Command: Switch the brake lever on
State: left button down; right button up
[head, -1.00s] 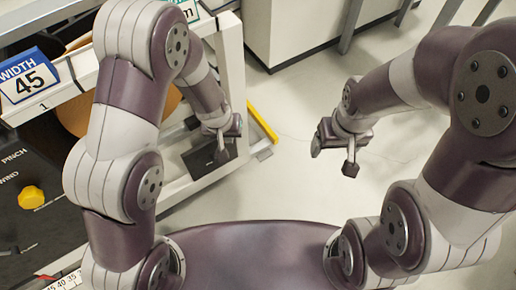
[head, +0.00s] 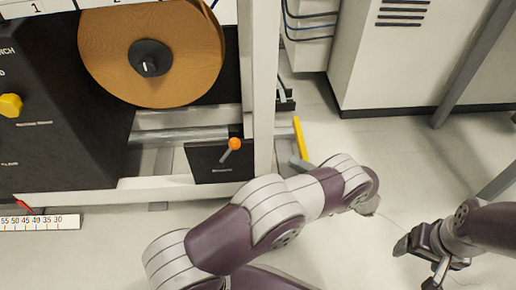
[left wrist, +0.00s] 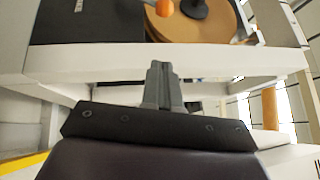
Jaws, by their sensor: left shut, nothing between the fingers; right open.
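The brake lever, with an orange knob (head: 235,144) on a short grey stem, stands on a small black box (head: 208,162) low on the machine's front, below the roll. The stem leans to the upper right in the head view. An orange knob (left wrist: 163,7) also shows at the top edge of the left wrist view. My left gripper (left wrist: 160,68) is shut and empty, below that knob and apart from it. My right gripper (head: 420,258) is open and empty at the lower right, away from the machine.
A brown banding roll (head: 110,55) hangs above the lever. A black panel with a yellow knob (head: 10,105) is at the left. A white frame post (head: 263,90) and a yellow bar (head: 299,138) stand right of the lever.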

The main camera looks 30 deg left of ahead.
aim_at(227, 154)
pick_arm(q)
jog(key=a+b, duration=0.1)
jog(key=a, duration=0.2)
jog(key=a+b, duration=0.1)
jog(key=a, duration=0.2)
jog(key=a+r+b, duration=0.1)
jog(key=a, duration=0.3)
jog(key=shift+w+r+b, duration=0.1)
jog(key=shift+w+b, duration=0.15)
jog(key=shift+b, duration=0.15)
jog(key=s+a, duration=0.1)
jog(key=s+a+r+b, duration=0.1)
jog(key=shift+s+a+r+b, duration=0.1)
jog(key=shift+s+a+b, duration=0.2)
jog(key=shift+a, duration=0.1)
